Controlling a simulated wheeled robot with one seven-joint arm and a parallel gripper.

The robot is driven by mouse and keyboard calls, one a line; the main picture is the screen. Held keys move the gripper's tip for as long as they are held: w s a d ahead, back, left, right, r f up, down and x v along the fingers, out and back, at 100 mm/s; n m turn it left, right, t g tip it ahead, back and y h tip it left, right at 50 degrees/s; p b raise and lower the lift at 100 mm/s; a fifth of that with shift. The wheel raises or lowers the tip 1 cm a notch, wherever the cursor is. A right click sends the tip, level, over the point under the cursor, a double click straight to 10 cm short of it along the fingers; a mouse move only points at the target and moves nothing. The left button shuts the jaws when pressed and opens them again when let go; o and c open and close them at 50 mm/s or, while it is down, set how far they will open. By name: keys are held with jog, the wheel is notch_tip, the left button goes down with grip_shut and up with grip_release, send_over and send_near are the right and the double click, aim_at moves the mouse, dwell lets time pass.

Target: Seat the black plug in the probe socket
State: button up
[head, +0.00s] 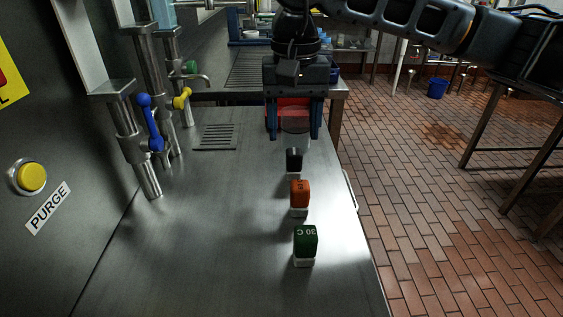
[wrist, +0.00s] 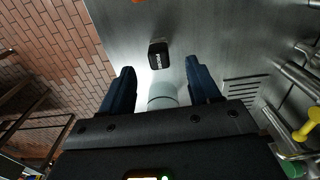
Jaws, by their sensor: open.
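The black plug (head: 294,159) stands on the steel counter, the farthest of a row of three blocks. In the wrist view the black plug (wrist: 159,57) shows white lettering and lies just beyond the fingertips, roughly centred between them. My gripper (head: 294,134) is open, pointing down, a little behind and above the plug in the head view. Its two blue fingers (wrist: 160,70) are apart and not touching the plug. A pale round cylinder (wrist: 162,94) shows between the fingers; I cannot tell what it is. I cannot make out the probe socket for certain.
An orange block (head: 299,196) and a green block marked 30 C (head: 305,243) stand nearer on the counter (head: 200,250). Pipes with a blue-handled valve (head: 150,122) and a yellow valve (head: 182,98) rise at left. The counter's left part is clear around a slotted drain (head: 216,137).

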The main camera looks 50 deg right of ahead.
aim_at(294, 151)
jog(key=shift+w+d+f+p, duration=0.1)
jog(key=shift+d+f+p, duration=0.1)
jog(key=shift+f, duration=1.55)
jog(key=shift+w+d+f+p, duration=0.1)
jog(key=shift+d+f+p, duration=0.1)
jog(key=shift+f, duration=1.55)
jog(key=shift+c, duration=0.4)
jog(key=c, duration=1)
jog(key=shift+r, duration=0.1)
